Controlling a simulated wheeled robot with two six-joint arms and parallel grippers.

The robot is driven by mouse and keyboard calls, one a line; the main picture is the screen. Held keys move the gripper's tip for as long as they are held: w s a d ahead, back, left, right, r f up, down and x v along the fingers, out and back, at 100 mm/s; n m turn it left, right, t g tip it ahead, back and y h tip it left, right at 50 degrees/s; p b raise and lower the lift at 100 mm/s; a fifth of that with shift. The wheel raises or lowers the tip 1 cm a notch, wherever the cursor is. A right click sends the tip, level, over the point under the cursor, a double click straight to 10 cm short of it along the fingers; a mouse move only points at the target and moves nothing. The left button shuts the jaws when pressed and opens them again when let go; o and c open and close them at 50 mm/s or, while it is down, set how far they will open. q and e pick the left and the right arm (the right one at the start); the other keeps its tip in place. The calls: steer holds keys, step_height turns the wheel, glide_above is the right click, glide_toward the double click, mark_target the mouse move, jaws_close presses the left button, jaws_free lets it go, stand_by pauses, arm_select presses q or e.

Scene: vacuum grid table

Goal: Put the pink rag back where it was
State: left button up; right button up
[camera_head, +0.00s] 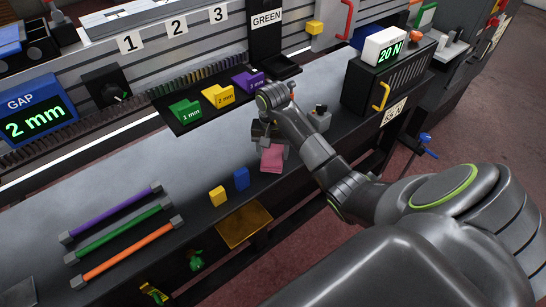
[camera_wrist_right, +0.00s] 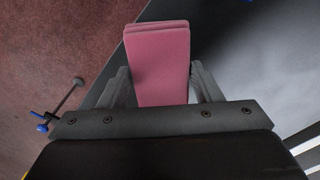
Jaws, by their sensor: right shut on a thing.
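The pink rag (camera_head: 272,158) is a folded pad near the front edge of the grey table (camera_head: 150,163). My right gripper (camera_head: 272,145) is shut on it from above, and the rag sticks out below the fingers. In the right wrist view the rag (camera_wrist_right: 162,62) stands between the two fingers of my right gripper (camera_wrist_right: 162,85), with the table's edge and the floor behind it. I cannot tell whether the rag touches the table. My left gripper is not in view.
Yellow (camera_head: 217,196) and blue (camera_head: 242,179) blocks stand left of the rag. Purple, green (camera_head: 123,232) and orange bars lie farther left. A black tray (camera_head: 222,117) with coloured gauge pieces lies behind. A black box reading 20 N (camera_head: 385,88) stands right.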

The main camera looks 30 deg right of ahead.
mark_target(273, 154)
step_height(273, 154, down, 2)
steer(key=shift+s+f+p, duration=0.1)
steer(key=shift+p, duration=0.25)
steer(key=shift+f, duration=0.25)
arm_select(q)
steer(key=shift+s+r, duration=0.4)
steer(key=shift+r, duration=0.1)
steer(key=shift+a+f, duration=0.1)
arm_select(e)
steer(key=shift+f, duration=0.1)
steer(key=shift+f+b, duration=0.15)
steer(key=shift+b, duration=0.15)
steer(key=o, duration=0.9)
steer(key=shift+o, duration=0.2)
steer(key=shift+r, duration=0.25)
